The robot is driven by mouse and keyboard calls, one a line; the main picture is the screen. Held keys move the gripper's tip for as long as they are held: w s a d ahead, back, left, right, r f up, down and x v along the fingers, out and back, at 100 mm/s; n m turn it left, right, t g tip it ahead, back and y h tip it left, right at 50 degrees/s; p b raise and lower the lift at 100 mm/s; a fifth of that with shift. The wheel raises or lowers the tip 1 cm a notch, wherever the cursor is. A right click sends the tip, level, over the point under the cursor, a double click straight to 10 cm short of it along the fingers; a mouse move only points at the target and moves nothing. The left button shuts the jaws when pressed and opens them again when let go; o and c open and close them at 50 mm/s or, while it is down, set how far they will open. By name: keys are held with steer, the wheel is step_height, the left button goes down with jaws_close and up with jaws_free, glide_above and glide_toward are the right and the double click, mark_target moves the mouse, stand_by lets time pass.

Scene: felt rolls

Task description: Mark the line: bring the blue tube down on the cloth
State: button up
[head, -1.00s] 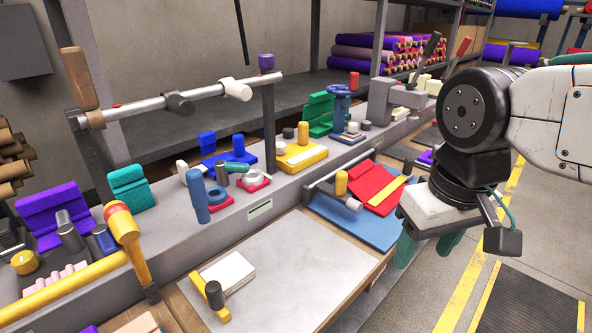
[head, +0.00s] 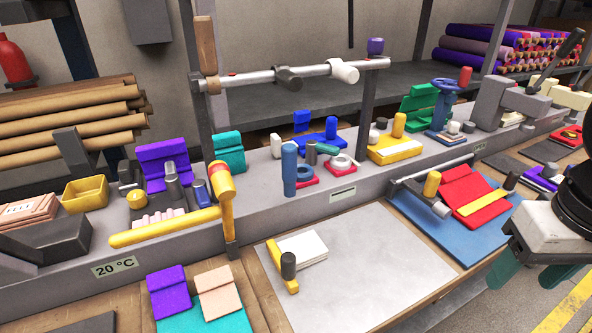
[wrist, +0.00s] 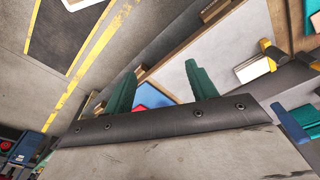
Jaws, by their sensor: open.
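A blue tube (head: 290,168) stands upright on the grey ledge behind the worktable, just left of a blue ring on a red base. A pale grey cloth (head: 370,265) lies flat on the worktable in front of the ledge; part of a pale sheet, probably this cloth, shows in the wrist view (wrist: 190,50). My gripper (head: 528,270) is at the right edge of the head view, right of the cloth and far from the tube. Its green fingers are apart and empty, and they also show in the wrist view (wrist: 160,72).
A white block (head: 303,248) and a yellow-handled tool (head: 281,270) sit on the cloth's left part. A blue mat (head: 450,235) with red pieces lies to its right. A raised metal bar (head: 310,75) spans above the ledge. A yellow hammer-like tool (head: 222,185) stands left of the tube.

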mark_target(296, 146)
steer(key=shift+f, duration=0.15)
steer(key=c, duration=0.9)
steer(key=shift+w+a+f+g, duration=0.2)
steer(key=shift+w+f+g, duration=0.65)
steer(key=shift+f+g, duration=0.05)
jaws_close()
steer(key=w+a+f+m+g+y, duration=0.1)
steer(key=w+a+f+g+y, duration=0.15)
steer(key=w+a+y, duration=0.5)
steer(key=w+a+f+g+y, duration=0.1)
steer(key=w+a+f+y, duration=0.25)
steer(key=w+a, duration=0.6)
steer(key=w+a+r+t+y, duration=0.2)
steer(key=w+r+t+y, duration=0.15)
steer(key=w, duration=0.45)
steer(key=w+a+r+t+y, duration=0.2)
steer(key=w+y, duration=0.2)
steer(key=w, duration=0.4)
steer(key=s+a, duration=0.3)
steer(key=a, duration=0.6)
steer(key=shift+s+f, duration=0.2)
